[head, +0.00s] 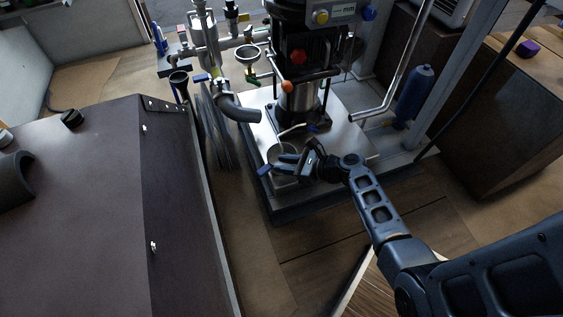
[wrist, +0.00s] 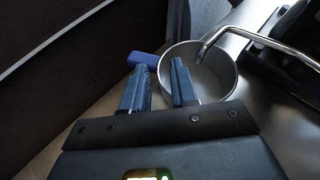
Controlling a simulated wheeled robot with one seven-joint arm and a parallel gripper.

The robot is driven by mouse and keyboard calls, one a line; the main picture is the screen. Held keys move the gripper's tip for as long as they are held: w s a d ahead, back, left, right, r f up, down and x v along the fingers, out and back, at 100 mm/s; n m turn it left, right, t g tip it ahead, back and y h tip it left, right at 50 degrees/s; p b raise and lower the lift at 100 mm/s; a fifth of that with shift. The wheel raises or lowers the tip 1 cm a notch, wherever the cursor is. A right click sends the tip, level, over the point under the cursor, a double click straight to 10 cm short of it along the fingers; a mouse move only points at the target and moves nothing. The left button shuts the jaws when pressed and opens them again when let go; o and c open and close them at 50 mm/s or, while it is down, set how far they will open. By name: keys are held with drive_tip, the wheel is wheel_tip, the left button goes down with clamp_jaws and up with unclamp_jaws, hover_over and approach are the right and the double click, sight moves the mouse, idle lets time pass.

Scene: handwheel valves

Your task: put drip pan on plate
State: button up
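The drip pan (wrist: 222,75) is a round, open metal pan with a blue handle (wrist: 145,60) at its left in the wrist view. In the head view the pan (head: 284,152) shows at the plate's front left corner, partly hidden by my gripper. The plate (head: 345,128) is a bright metal slab under the dark pump. My gripper (wrist: 160,66) has its fingers apart, with the pan's left wall appearing between them and the handle just beyond the left finger. I cannot tell whether the fingers touch the pan or whether it rests fully on the plate.
A bent metal pipe (wrist: 262,38) reaches over the pan. The dark pump (head: 298,95) stands on the plate. A grey elbow pipe (head: 238,108) is to the left, and a blue bottle (head: 413,92) to the right. A dark cabinet (head: 75,210) fills the left. Wooden floor is clear in front.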

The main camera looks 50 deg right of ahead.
drive_tip(key=p+v, duration=0.4)
drive_tip(key=v, duration=0.7)
drive_tip(key=s+a+f+n+g+h, duration=0.1)
drive_tip(key=s+a+f+n+g, duration=0.25)
drive_tip(key=s+a+n, duration=0.4)
drive_tip(key=s+a+r+n+h, duration=0.3)
drive_tip(key=s+a+r+n, duration=0.1)
drive_tip(key=s+a+n, duration=0.15)
drive_tip(key=s+a+r+n+t, duration=0.1)
drive_tip(key=s+a+r+n, duration=0.1)
drive_tip(key=r+n, duration=0.4)
drive_tip(key=s+a+r+n+t, duration=0.1)
drive_tip(key=a+r+n, duration=0.3)
drive_tip(key=r, duration=0.9)
drive_tip(key=s+a+r+n+t+y, duration=0.1)
drive_tip(key=s+a+r+n+t, duration=0.1)
drive_tip(key=r+n, duration=0.7)
drive_tip(key=shift+s+a+r+n+t, duration=0.35)
drive_tip(key=shift+a+r+t, duration=0.25)
drive_tip(key=shift+r, duration=0.25)
drive_tip(key=shift+o, duration=0.4)
